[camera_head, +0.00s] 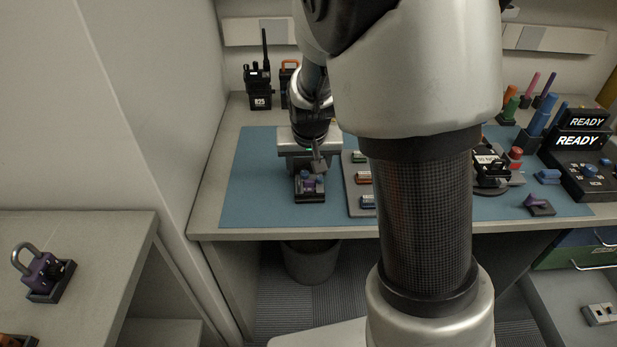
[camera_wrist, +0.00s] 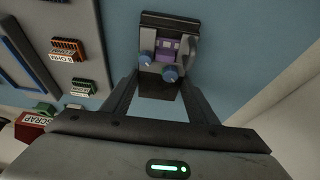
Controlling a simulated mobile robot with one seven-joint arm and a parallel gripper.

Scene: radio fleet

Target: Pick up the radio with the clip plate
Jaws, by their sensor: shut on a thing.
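My gripper (camera_head: 312,166) points down over the left part of the blue mat and is shut on a small dark device with a purple middle and blue knobs (camera_head: 310,188). In the wrist view, the fingers (camera_wrist: 160,88) close on the near, dark end of this device (camera_wrist: 167,48). I cannot tell whether it has a clip plate, or whether it is clear of the mat. A black handheld radio (camera_head: 258,86) with a long antenna and a white label stands upright at the back left of the bench. A dark unit with an orange handle (camera_head: 288,80) stands beside it, partly hidden by my arm.
Right of my gripper lies a grey tray (camera_head: 352,190) with small labelled parts. A purple padlock-like item (camera_head: 42,272) sits on the left counter. A console reading READY (camera_head: 583,150) and coloured pegs stand at right. The mat (camera_head: 250,185) is clear at left.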

